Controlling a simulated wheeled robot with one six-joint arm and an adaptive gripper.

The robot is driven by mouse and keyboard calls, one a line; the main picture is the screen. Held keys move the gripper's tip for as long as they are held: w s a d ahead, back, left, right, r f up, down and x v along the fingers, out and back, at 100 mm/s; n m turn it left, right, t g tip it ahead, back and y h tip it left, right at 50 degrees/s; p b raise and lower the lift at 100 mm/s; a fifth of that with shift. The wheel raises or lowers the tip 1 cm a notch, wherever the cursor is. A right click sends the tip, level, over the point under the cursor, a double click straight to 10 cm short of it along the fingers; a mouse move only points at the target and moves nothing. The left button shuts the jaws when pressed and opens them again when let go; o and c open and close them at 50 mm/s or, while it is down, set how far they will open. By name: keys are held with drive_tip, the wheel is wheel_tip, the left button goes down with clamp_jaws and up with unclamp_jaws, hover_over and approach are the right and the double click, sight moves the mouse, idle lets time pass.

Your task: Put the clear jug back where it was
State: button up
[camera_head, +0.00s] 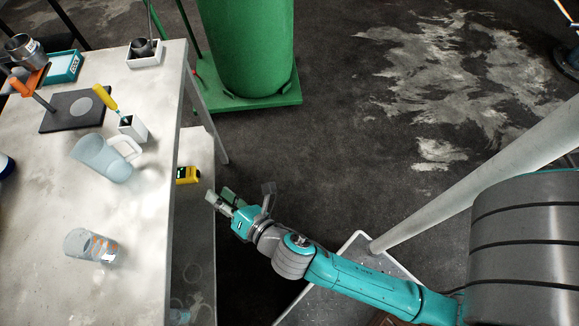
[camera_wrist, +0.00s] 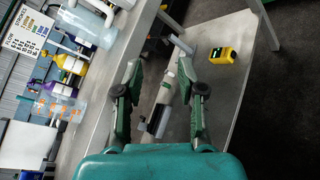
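The clear jug (camera_head: 103,158), pale blue and see-through with a handle on its right, stands on the pale table (camera_head: 45,190) in the head view. My gripper (camera_head: 240,193) is to the right of the jug, past the table's right edge, and does not touch it. In the wrist view my gripper (camera_wrist: 160,72) has its two fingers wide apart with nothing held between them.
A clear beaker with orange marks (camera_head: 92,247) stands nearer on the table. A white holder (camera_head: 133,129) with a yellow-handled tool stands behind the jug. A green cylinder (camera_head: 248,50) stands on the floor behind.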

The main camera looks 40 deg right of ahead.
drive_tip(key=s+d+r+m, duration=0.1)
drive_tip(key=s+d+m, duration=0.2)
drive_tip(key=s+m, duration=0.6)
drive_tip(key=s+d+r+m+h, duration=0.1)
drive_tip(key=s+d+m, duration=0.3)
drive_tip(key=s+m, duration=0.5)
drive_tip(key=s+d+r+m+g, duration=0.1)
drive_tip(key=s+d+r+m, duration=0.1)
drive_tip(key=s+m, duration=0.7)
drive_tip(key=shift+s+d+r+m+h, duration=0.2)
drive_tip(key=shift+d+r+m+h, duration=0.1)
drive_tip(key=shift+d, duration=0.35)
